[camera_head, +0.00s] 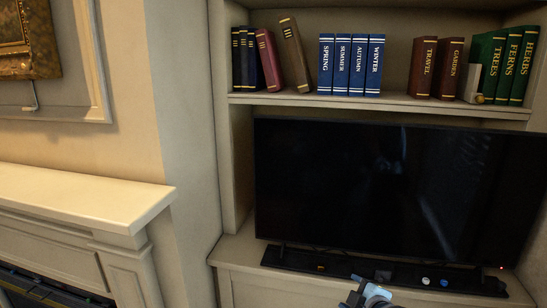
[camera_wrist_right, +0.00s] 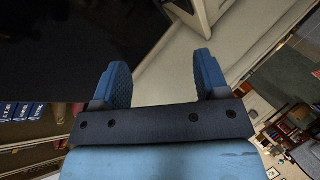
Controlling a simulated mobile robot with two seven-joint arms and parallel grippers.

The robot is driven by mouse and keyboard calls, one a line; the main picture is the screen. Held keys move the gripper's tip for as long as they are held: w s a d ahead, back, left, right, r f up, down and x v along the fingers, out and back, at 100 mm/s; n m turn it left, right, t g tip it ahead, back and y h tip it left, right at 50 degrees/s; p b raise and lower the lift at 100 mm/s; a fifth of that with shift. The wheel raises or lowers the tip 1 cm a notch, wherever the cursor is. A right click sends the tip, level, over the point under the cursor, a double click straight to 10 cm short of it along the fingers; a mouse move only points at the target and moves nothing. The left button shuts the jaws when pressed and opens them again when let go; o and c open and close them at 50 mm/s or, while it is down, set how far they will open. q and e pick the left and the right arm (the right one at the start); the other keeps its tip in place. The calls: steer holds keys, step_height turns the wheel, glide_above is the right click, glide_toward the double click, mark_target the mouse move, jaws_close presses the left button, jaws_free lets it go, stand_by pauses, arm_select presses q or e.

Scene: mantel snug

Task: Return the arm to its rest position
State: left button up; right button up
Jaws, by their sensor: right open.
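My right gripper (camera_wrist_right: 162,82) shows in the right wrist view with its two blue fingers apart and nothing between them. In the head view only a small blue part of my right arm or gripper (camera_head: 368,294) shows at the bottom edge, in front of the television's cabinet. The rest of the right arm is below the picture. My left gripper is not in the head view.
A dark television (camera_head: 350,190) stands in a niche, with a black mat (camera_head: 340,268) holding small items before it. Above is a shelf (camera_head: 385,99) with several books (camera_head: 351,65). A white mantel (camera_head: 75,198) juts out at the left.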

steer(key=s+f+m, duration=0.3)
steer(key=s+f, duration=0.3)
steer(key=s, duration=0.4)
steer(key=s+f+m+g, duration=0.1)
steer(key=s+f+m, duration=0.3)
steer(key=s+f, duration=0.3)
steer(key=s+f+m, duration=0.4)
steer(key=s+f, duration=0.3)
steer(key=s, duration=0.6)
steer(key=shift+s+f+g, duration=0.15)
steer(key=shift+s+g, duration=0.15)
steer(key=shift+s, duration=0.05)
